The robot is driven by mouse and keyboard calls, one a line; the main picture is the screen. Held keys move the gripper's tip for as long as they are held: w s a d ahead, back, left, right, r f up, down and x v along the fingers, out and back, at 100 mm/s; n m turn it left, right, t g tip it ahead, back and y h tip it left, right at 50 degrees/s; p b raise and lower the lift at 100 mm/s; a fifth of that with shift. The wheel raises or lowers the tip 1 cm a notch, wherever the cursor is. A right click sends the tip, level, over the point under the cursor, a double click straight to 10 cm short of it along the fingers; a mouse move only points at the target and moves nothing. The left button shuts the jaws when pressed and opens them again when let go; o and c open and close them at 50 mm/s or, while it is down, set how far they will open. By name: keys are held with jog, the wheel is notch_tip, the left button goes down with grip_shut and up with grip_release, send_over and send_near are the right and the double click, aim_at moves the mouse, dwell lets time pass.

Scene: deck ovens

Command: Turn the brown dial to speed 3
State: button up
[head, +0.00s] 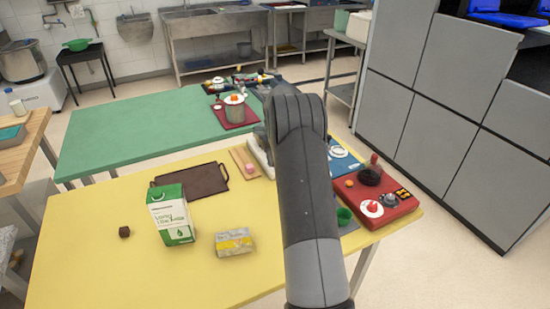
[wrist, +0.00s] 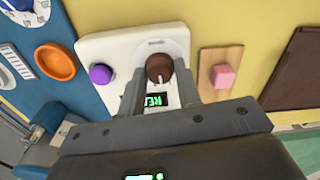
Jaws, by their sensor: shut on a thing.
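The brown dial (wrist: 159,67) is on a white panel (wrist: 103,48) in the wrist view. My gripper (wrist: 160,80) has one finger on each side of the dial and is shut on it. A white mark shows on the lower part of the dial, but I cannot read which speed it marks. A small display (wrist: 157,99) with green letters is below the dial, partly hidden between my fingers. In the head view a part of the white panel (head: 261,158) shows left of my arm, which hides the dial and my gripper.
A purple knob (wrist: 100,74) is left of the dial, and a wooden board with a pink cube (wrist: 222,76) is right. The yellow table (head: 130,275) also holds a green-white carton (head: 171,215), a dark tray (head: 191,181) and a red panel (head: 395,208).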

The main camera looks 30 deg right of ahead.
jog(key=m, duration=0.5)
jog(key=shift+m, duration=0.3)
jog(key=m, duration=0.5)
dwell(0.4)
jog(key=o, duration=1)
jog(key=shift+c, duration=0.2)
notch_tip(320, 180, up, 11)
jog(key=shift+f, duration=0.1)
